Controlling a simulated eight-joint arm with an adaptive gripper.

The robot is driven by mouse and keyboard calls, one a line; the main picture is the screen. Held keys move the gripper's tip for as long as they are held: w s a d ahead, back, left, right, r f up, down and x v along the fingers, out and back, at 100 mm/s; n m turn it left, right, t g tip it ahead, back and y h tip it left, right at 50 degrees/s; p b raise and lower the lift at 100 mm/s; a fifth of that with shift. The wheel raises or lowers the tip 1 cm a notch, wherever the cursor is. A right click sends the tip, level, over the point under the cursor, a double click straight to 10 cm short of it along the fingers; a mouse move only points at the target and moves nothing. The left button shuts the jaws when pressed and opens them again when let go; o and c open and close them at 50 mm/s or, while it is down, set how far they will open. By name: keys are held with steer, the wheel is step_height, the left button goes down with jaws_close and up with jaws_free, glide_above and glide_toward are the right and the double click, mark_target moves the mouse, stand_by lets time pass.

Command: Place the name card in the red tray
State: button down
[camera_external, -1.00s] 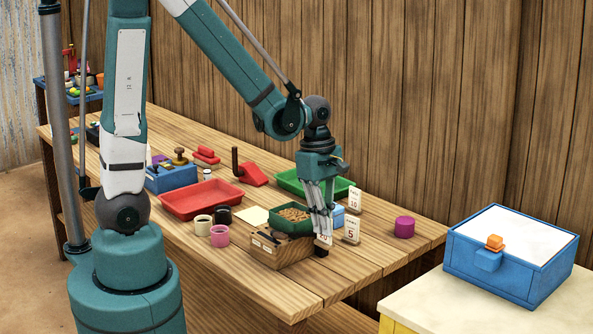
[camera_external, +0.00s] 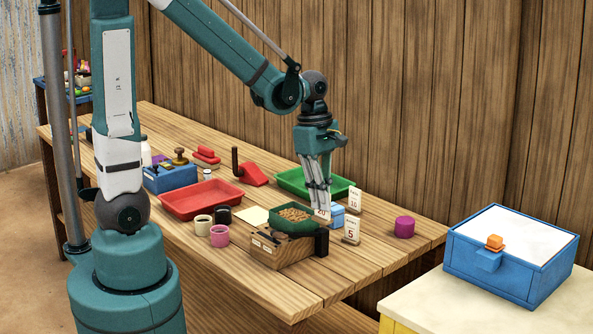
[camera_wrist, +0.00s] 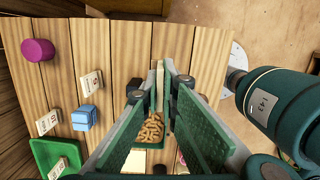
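My gripper (camera_external: 320,203) is above the table's near right part, beside the green bowl. Its fingers are closed on a small white card (camera_external: 322,213) that seems to read 20 in red. In the wrist view the card (camera_wrist: 158,82) shows edge-on as a thin pale strip between the finger ends. I cannot read a name on it. The red tray (camera_external: 188,211) lies to the left on the table, with its visible floor empty. Two similar cards, a farther one (camera_external: 354,198) and one marked 5 (camera_external: 351,231), stand right of my gripper.
Cream (camera_external: 203,225), black (camera_external: 222,214) and pink (camera_external: 220,236) cups stand before the tray. A black bracket (camera_external: 321,243) stands below my gripper.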

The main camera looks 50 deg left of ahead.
steer(key=w+a+n+t, duration=0.1)
steer(key=w+a+n, duration=0.25)
steer(key=a, duration=1.15)
steer(key=w+a+n, duration=0.3)
steer(key=a+n, duration=0.1)
steer(key=a, duration=1.1)
steer(key=s+a+n+y, duration=0.1)
steer(key=s+a+n, duration=0.25)
steer(key=a, duration=1.05)
steer(key=s+a+n, duration=0.2)
steer(key=s+a, duration=0.3)
steer(key=a, duration=0.9)
steer(key=shift+t, duration=0.3)
steer(key=shift+w+f, duration=0.2)
steer(key=shift+f, duration=2.4)
steer(key=shift+a+f, duration=0.1)
steer(key=shift+f, duration=2.8)
